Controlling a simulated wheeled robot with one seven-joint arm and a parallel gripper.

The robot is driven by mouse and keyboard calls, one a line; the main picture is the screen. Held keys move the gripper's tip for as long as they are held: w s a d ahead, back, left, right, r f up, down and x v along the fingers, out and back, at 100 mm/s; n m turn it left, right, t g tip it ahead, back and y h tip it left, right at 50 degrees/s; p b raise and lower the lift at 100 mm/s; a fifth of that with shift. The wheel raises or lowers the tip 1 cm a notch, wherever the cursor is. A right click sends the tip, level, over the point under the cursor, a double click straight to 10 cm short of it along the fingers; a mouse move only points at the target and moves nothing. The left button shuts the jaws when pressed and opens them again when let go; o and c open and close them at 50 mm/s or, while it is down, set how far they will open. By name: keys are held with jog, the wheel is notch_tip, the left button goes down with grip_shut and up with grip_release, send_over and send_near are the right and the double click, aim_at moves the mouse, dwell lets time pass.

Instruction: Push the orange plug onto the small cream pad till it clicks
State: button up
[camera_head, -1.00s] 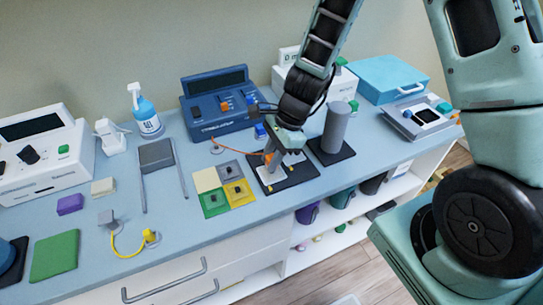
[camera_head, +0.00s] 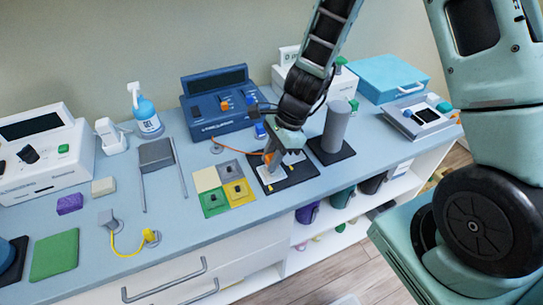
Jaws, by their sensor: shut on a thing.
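The orange plug (camera_head: 268,157) shows as a small orange piece at the fingertips of my gripper (camera_head: 273,162), which is shut on it. An orange lead runs from it leftwards to a small grey holder on the table. My gripper points down over a dark board (camera_head: 303,176) on the table. Pale patches show on this board, one just under my gripper (camera_head: 268,177) and one to its right (camera_head: 293,157). A larger cream square (camera_head: 206,179) lies left of the board. My fingers hide the plug's lower end, so I cannot tell whether it touches a pad.
Grey, yellow and green squares (camera_head: 214,203) lie left of the board. A grey cylinder (camera_head: 335,127) stands close on the right. A blue device (camera_head: 218,105) is behind. A yellow lead (camera_head: 125,253) lies at front left. The table's front edge is near the board.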

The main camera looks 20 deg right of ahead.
aim_at(271, 157)
jog(key=shift+f+b, duration=0.95)
jog(key=shift+f, duration=0.3)
dwell(1.8)
jog(key=shift+r, duration=0.1)
dwell(1.4)
jog(key=o, duration=0.8)
jog(key=shift+o, duration=0.2)
jog(key=shift+r, duration=0.15)
jog(key=shift+r+p, duration=3.45)
jog(key=shift+p, duration=0.05)
